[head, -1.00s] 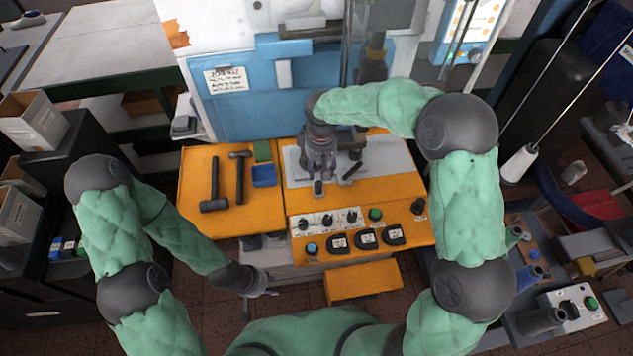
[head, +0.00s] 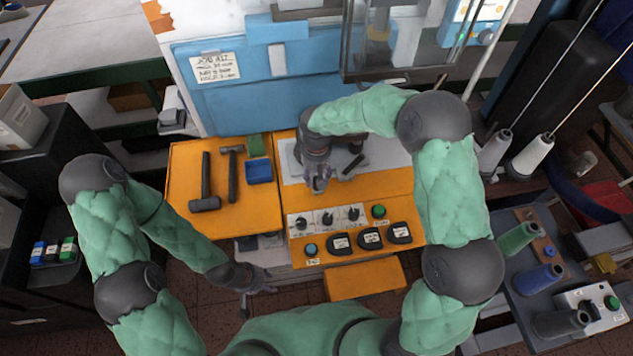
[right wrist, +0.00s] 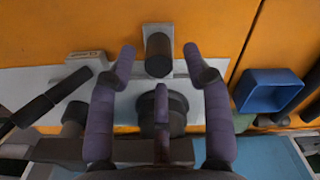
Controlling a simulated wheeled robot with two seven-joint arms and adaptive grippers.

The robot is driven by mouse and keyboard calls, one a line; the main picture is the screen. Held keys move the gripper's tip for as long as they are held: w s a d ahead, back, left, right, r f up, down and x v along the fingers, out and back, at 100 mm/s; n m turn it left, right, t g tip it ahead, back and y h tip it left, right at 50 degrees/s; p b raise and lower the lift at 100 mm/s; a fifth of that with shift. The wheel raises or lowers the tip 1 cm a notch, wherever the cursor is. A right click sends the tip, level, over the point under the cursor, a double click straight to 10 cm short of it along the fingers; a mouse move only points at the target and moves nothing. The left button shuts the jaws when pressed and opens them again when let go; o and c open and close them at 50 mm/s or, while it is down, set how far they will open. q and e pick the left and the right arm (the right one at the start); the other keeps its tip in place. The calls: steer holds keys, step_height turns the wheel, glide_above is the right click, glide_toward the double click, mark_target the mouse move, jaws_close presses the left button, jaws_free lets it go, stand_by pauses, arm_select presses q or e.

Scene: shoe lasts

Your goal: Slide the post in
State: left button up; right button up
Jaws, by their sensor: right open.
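A short dark grey cylinder (right wrist: 158,55), apparently the post, stands on the work surface in the right wrist view. My right gripper (right wrist: 157,62) is open, with its purple fingers on either side of the cylinder and a visible gap to each. A dark round fixture (right wrist: 172,113) lies behind it, partly covered by the middle finger. In the head view my right gripper (head: 320,184) is over the light plate (head: 290,160) and largely hides the cylinder. My left gripper (head: 258,295) hangs low in front of the orange bench, its fingers apart and empty.
Two dark hammers (head: 206,185) and a blue tray (head: 259,171) lie on the orange bench (head: 185,165) to the left. A control panel (head: 328,218) with knobs and buttons is in front. Thread spools (head: 534,155) stand at the right.

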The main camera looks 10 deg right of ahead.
steer(key=shift+f, duration=1.7)
jaws_close()
